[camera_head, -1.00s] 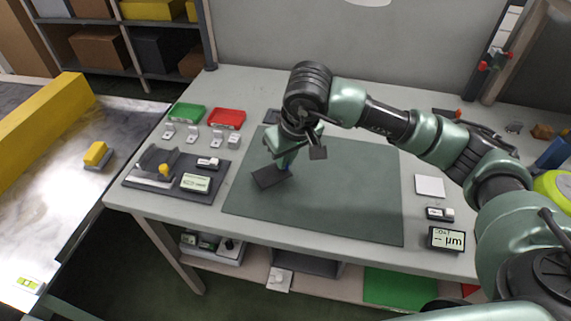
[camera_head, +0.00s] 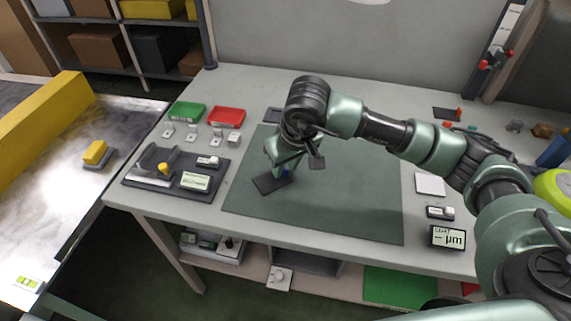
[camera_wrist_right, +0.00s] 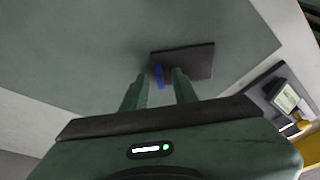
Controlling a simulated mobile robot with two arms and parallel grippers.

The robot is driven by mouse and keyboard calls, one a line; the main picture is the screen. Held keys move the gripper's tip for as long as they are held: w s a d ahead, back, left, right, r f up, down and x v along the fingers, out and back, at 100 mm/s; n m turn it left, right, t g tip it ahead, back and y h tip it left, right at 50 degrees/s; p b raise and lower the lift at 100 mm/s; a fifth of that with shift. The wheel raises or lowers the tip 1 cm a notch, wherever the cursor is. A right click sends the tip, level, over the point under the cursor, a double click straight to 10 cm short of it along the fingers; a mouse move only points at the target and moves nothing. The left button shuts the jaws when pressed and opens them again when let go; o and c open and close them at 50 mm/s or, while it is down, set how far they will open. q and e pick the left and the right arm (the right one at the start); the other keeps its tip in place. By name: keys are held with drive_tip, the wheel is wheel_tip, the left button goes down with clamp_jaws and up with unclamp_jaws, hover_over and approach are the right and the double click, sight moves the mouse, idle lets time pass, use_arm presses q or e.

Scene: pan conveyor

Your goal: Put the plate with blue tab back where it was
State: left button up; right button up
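The plate (camera_head: 268,185) is a thin dark square low over or on the left part of the green mat (camera_head: 340,215); I cannot tell if it touches the mat. My right gripper (camera_wrist_right: 161,78) points down at the tab. Its two fingers are apart, one on each side of the tab, with a narrow gap visible on both sides. In the head view the right gripper (camera_head: 282,168) partly hides the tab. My left gripper is not in view.
A dark tray (camera_head: 140,178) with a yellow-knobbed device is left of the mat. Green (camera_head: 187,112) and red (camera_head: 226,117) trays and small metal brackets are behind it. A display (camera_head: 447,238) and white square (camera_head: 430,184) are to the right. A conveyor (camera_head: 75,190) runs at far left. The mat's middle is bare.

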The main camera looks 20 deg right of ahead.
drive_tip(key=shift+r, duration=0.15)
drive_tip(key=v, duration=1.2)
